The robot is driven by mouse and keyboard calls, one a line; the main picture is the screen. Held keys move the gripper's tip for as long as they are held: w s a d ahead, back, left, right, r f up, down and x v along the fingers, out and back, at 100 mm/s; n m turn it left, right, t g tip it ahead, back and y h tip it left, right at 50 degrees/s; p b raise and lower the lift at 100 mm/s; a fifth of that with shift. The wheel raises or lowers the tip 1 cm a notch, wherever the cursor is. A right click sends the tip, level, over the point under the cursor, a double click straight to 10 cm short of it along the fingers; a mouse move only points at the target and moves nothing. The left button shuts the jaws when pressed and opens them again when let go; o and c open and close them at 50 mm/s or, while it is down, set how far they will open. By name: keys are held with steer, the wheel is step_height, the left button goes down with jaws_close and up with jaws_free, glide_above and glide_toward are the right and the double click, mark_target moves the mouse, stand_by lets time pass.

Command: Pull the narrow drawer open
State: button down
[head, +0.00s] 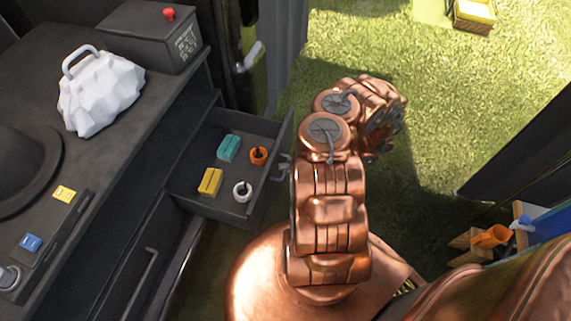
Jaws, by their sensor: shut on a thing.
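The narrow drawer (234,172) stands well out from the dark cabinet, left of centre in the head view. Its inside shows, holding a teal block, a yellow block, an orange ring-shaped piece and a white ring-shaped piece. My gripper (283,167) is at the outer side of the drawer front, partly hidden behind my copper arm. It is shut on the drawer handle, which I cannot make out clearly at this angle.
The cabinet top (120,140) carries a white crumpled bag (99,90), a dark hat (25,165) and a dark box (150,35) with a red knob. A bar handle (143,282) is on the cabinet front below. Open grass (440,130) lies to the right.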

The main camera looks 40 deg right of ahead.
steer(key=c, duration=1.2)
jaws_free()
steer(key=v, duration=1.2)
steer(key=shift+w, duration=0.1)
